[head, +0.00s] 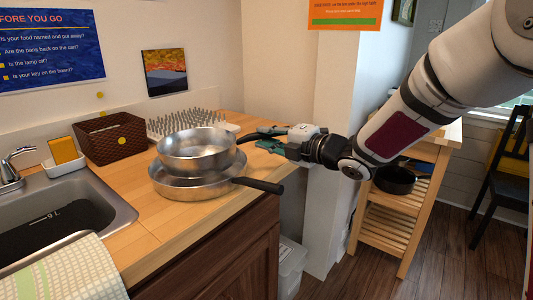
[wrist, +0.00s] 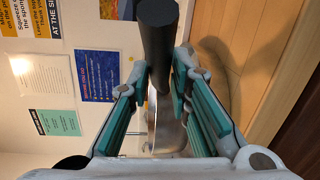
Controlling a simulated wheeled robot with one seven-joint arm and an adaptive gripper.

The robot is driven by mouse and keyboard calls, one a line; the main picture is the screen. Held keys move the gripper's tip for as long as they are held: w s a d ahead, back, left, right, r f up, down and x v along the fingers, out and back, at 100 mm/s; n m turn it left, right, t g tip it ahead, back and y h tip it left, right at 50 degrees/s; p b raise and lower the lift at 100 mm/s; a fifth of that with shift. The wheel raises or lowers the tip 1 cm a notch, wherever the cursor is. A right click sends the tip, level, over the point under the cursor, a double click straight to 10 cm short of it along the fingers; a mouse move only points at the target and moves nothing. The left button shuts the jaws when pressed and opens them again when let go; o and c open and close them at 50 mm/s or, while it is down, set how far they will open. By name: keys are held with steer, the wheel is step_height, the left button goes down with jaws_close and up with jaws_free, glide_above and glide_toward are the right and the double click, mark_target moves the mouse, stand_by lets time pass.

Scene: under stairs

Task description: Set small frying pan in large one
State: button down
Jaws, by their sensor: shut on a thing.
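The small frying pan (head: 197,146) is a shiny metal pan in the head view, directly over the large frying pan (head: 200,190). Its base appears within or just above the large pan's rim; I cannot tell whether they touch. The large pan sits on the wooden counter, with its black handle pointing right toward the front edge. My gripper (head: 268,142), with green finger pads, is shut on the small pan's dark handle. In the wrist view, the handle (wrist: 157,45) runs between the two fingers, and the pan body is mostly hidden.
A brown basket (head: 112,140) and a spiky dish rack (head: 188,122) stand behind the pans. The sink (head: 60,215) is at left, with a striped towel (head: 70,272) in front. A wooden shelf cart (head: 405,205) holding a dark pan stands at right.

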steer(key=shift+a+f+b, duration=0.15)
steer(key=shift+f+b, duration=0.2)
steer(key=shift+f, duration=1.5)
steer(key=c, duration=1.5)
jaws_free()
steer(key=shift+o, duration=0.2)
steer(key=p+v, duration=0.1)
steer(key=v, duration=1.1)
